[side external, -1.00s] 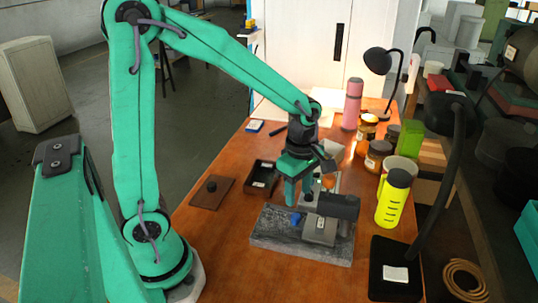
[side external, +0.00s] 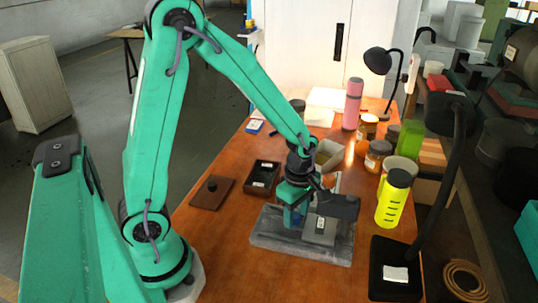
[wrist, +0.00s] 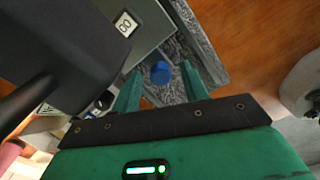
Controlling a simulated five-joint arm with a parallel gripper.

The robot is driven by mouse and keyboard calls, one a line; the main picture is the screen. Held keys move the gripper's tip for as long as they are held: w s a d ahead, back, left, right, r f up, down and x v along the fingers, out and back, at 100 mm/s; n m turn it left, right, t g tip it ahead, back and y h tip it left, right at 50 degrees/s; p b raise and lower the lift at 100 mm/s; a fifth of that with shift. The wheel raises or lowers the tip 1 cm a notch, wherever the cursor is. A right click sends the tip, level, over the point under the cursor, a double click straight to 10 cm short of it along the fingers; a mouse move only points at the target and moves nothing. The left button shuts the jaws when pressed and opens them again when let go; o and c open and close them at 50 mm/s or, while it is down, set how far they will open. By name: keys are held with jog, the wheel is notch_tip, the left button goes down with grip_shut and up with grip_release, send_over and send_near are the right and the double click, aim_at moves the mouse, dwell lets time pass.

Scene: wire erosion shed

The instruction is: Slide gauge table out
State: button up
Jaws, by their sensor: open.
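The gauge stand has a grey stone base (side external: 272,240), a dark overhanging head (side external: 338,206) and a light grey metal body (side external: 321,232) with a small white label. A round blue knob (wrist: 160,72) shows clearly in the wrist view, just over the mottled base. My gripper (side external: 291,218) is low over the base, beside the metal body. In the wrist view its two green fingers are open, one on each side of the knob, with gaps visible. Contact with the knob cannot be made out. In the side view the fingers largely hide the knob.
A dark open tray (side external: 263,176) and a brown board with a black knob (side external: 211,192) lie to the left. A yellow bottle (side external: 393,199), jars (side external: 377,157) and a black lamp base (side external: 396,270) stand to the right. The wooden table's near left area is clear.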

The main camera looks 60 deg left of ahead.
grip_shut()
jog(key=shift+a, duration=0.1)
jog(key=s+a, duration=0.6)
jog(key=shift+s+a, duration=0.1)
jog(key=shift+a, duration=0.1)
jog(key=shift+s+a, duration=0.25)
jog(key=shift+s, duration=0.1)
grip_release()
jog(key=shift+r, duration=0.15)
